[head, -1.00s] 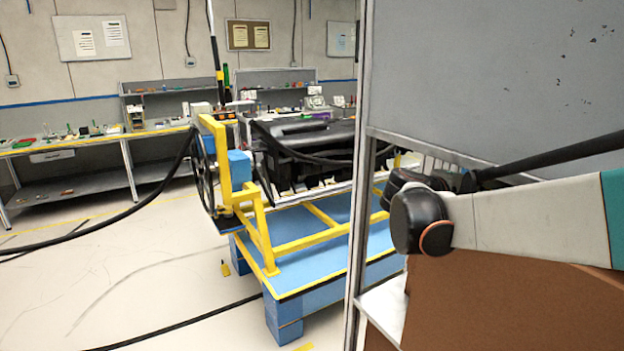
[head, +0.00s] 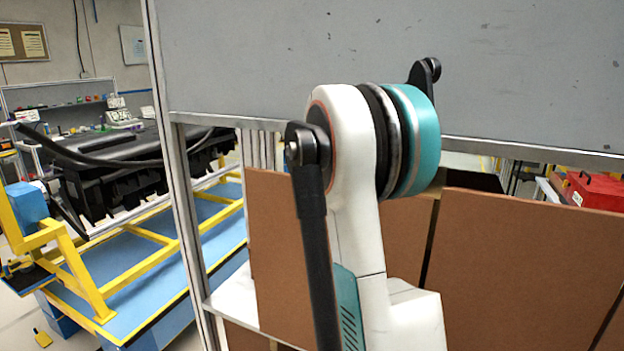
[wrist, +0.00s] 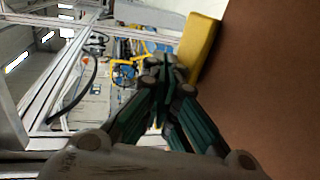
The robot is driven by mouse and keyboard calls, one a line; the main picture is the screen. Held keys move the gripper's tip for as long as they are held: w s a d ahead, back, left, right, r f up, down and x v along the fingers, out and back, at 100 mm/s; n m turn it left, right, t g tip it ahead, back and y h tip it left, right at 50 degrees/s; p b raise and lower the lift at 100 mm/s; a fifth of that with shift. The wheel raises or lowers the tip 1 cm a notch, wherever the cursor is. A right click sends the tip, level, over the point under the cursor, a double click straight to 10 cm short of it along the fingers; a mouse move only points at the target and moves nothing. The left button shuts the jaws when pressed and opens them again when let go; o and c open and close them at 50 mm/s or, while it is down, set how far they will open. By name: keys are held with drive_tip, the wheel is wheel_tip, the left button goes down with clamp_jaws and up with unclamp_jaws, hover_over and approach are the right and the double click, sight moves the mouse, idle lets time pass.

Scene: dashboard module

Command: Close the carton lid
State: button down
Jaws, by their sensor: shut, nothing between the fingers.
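The brown carton shows in the head view as upright brown panels. A large panel (head: 530,270) stands at the right and a narrower one (head: 278,245) stands left of my arm. My arm covers part of the carton between them, and I cannot tell which panel is the lid. In the wrist view a plain brown surface (wrist: 275,90) fills the right side, close to my gripper (wrist: 163,66). My gripper is shut and empty, with a gap between it and that surface. The head view does not show my gripper.
A grey board (head: 500,70) on a metal frame spans the space above the carton. A blue and yellow pallet stand (head: 165,265) is at the left, and a red box (head: 597,192) is at the far right. In the wrist view a yellow bar (wrist: 200,45) lies beside my fingers.

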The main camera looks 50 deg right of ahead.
drive_tip(key=w+d+f+y+b, duration=0.1)
drive_tip(key=d+f, duration=0.3)
drive_tip(key=f, duration=0.7)
drive_tip(key=shift+g+y+b, duration=0.3)
drive_tip(key=shift+b, duration=0.5)
drive_tip(key=shift+a, duration=0.1)
drive_tip(key=v, duration=1.2)
drive_tip(key=s+a+r+t+y+p, duration=0.1)
drive_tip(key=a+r+t+y, duration=0.15)
drive_tip(key=a, duration=1.25)
drive_tip(key=s+a+r+t+y+p, duration=0.15)
drive_tip(key=a+y, duration=0.25)
drive_tip(key=a, duration=1)
drive_tip(key=s+a+f+m+y+b, duration=0.1)
drive_tip(key=s+a+f+m+y, duration=0.1)
drive_tip(key=s+a, duration=0.6)
drive_tip(key=s+a+f+m+g+y+b, duration=0.1)
drive_tip(key=s+a+f+y, duration=0.3)
drive_tip(key=s, duration=0.9)
drive_tip(key=a+f, duration=0.3)
drive_tip(key=shift+s+a+m, duration=0.3)
drive_tip(key=shift+a+m, duration=0.05)
drive_tip(key=shift+m, duration=0.05)
